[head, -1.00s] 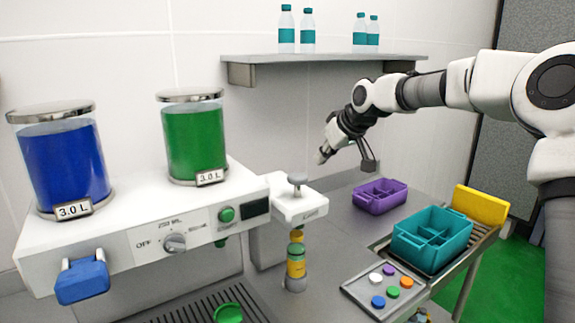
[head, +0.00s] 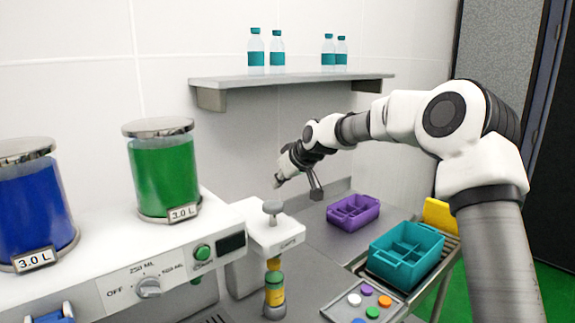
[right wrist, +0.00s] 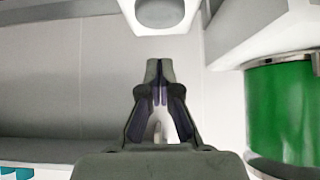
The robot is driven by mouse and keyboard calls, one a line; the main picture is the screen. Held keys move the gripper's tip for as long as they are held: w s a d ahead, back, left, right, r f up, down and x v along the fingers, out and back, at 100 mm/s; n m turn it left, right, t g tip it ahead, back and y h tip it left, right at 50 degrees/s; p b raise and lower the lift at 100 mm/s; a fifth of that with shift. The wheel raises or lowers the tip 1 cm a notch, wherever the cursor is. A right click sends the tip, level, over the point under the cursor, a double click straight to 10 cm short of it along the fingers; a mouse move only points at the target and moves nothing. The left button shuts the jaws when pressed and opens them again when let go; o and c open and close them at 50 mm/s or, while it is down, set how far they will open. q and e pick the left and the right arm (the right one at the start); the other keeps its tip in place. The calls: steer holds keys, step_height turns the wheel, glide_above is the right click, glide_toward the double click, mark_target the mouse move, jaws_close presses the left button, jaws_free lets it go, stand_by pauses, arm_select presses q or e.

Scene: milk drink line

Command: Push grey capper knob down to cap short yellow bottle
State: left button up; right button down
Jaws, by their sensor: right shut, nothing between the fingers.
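The capper (head: 268,234) is a white block with a round grey knob (head: 272,207) raised on its stem. The short yellow bottle (head: 274,291) stands upright beneath it, with a yellow-orange piece (head: 273,264) just above its neck; whether they touch is unclear. My right gripper (head: 279,181) is shut and empty, a little above the knob and apart from it. In the right wrist view, the shut fingers (right wrist: 160,68) point toward the knob (right wrist: 158,12) at the top edge. My left gripper is out of view.
The white dispenser (head: 150,265) with blue (head: 32,215) and green (head: 165,175) tanks stands left of the capper. A purple crate (head: 353,212), a teal crate (head: 405,254) and a tray of coloured caps (head: 338,310) lie to the right. A shelf (head: 290,80) holds bottles above.

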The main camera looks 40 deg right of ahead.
mark_target(271, 203)
steer(key=f+p, duration=0.1)
steer(key=f, duration=0.1)
steer(key=w+f, duration=0.1)
steer(key=f, duration=0.2)
steer(key=shift+p, duration=0.35)
steer(key=shift+s, duration=0.1)
